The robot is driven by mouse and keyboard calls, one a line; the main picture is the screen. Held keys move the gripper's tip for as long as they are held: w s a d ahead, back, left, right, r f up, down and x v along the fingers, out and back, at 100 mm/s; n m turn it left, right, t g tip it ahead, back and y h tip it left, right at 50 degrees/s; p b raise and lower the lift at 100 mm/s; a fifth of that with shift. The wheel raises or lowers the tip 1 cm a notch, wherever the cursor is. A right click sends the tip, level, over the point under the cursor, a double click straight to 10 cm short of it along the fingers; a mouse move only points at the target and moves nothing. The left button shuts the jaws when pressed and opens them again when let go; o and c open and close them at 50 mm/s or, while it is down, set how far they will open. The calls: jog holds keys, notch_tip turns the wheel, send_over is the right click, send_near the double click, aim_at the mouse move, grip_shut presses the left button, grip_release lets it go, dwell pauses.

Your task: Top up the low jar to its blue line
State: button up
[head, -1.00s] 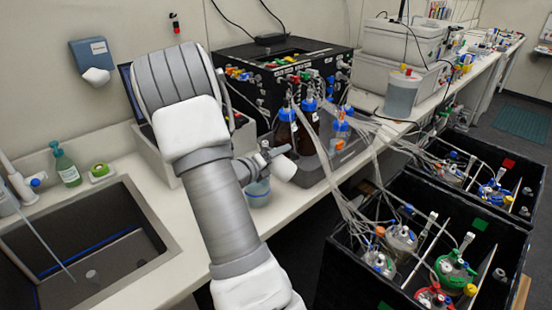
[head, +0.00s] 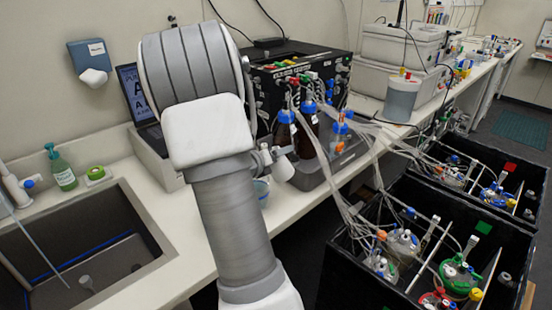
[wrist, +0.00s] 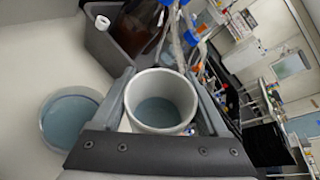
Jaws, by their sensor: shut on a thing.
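My gripper (wrist: 163,88) is shut on a pale cup (wrist: 135,112), one finger on each side. Bluish liquid shows inside the cup, which is seen from above. In the head view my arm hides most of the gripper and the held cup. A round tub of bluish liquid (wrist: 70,121) stands on the bench left of the cup in the wrist view; its edge shows in the head view (head: 262,190). Jars sit in black boxes at the right, with a green-lidded jar (head: 458,277), a red-lidded jar (head: 438,300) and a blue-lidded jar (head: 494,197). Their levels and blue lines cannot be made out.
The near black box (head: 345,280) and far black box (head: 535,180) have rods and tubes across their tops. Tube bundles (head: 345,195) run from brown bottles (head: 285,138) on the bench. A sink (head: 60,265) lies at the left.

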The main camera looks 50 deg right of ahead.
jog(key=shift+m, duration=0.3)
jog(key=shift+s+d+b, duration=0.1)
jog(key=shift+s+b, duration=0.1)
jog(key=shift+b, duration=0.45)
jog(key=shift+s+f+b, duration=0.15)
jog(key=shift+b, duration=0.2)
jog(key=b, duration=0.1)
jog(key=s+m+b, duration=0.1)
jog(key=shift+s+d+t+y+b, duration=0.1)
jog(key=shift+d+t+y+b, duration=0.2)
jog(key=shift+t, duration=0.1)
jog(key=shift+s+f+m+b, duration=0.1)
jog(key=shift+m+b, duration=0.2)
jog(key=shift+b, duration=0.25)
jog(key=shift+s+d+f+b, duration=0.1)
jog(key=shift+s+f+b, duration=0.1)
jog(key=shift+b, duration=0.6)
jog(key=shift+f+m+t+y+b, duration=0.1)
jog(key=shift+m+t+y+b, duration=0.25)
jog(key=shift+b, duration=0.35)
jog(key=shift+s+d+b, duration=0.1)
jog(key=shift+s+b, duration=0.05)
jog(key=shift+b, duration=0.2)
